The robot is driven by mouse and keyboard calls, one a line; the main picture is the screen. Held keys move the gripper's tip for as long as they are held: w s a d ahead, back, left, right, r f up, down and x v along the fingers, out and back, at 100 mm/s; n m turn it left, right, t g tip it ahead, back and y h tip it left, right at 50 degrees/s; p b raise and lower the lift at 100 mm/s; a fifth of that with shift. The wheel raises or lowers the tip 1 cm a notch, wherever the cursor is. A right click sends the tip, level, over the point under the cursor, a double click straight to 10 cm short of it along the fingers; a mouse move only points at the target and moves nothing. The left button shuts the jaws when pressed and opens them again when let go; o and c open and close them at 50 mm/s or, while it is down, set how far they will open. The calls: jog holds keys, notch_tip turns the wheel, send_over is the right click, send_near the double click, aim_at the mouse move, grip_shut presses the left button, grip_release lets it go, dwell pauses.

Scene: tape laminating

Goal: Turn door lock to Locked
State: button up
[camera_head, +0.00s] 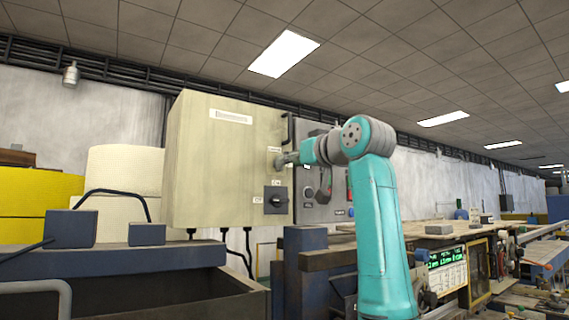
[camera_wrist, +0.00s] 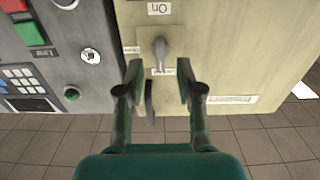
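The door lock is a small grey turn handle (camera_wrist: 161,50) on a light plate on the beige cabinet door. In the wrist view it points down, toward a small label (camera_wrist: 132,50) side and another label (camera_wrist: 163,71) whose words I cannot read. My gripper (camera_wrist: 160,70) is open, its two fingers spread on either side of the handle's lower end. In the head view my gripper (camera_head: 284,160) is at the right part of the beige cabinet (camera_head: 215,150), and hides most of the lock.
A black rotary switch (camera_head: 275,199) with On and Off labels sits below the lock. A dark curved door handle (camera_wrist: 150,102) shows between my fingers. A grey control panel (camera_wrist: 60,50) with buttons and a keypad adjoins the cabinet. A blue-grey bench (camera_head: 140,262) stands in front.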

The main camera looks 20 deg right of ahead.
jog(key=v, duration=0.7)
jog(key=shift+s, duration=0.25)
jog(key=shift+d, duration=0.1)
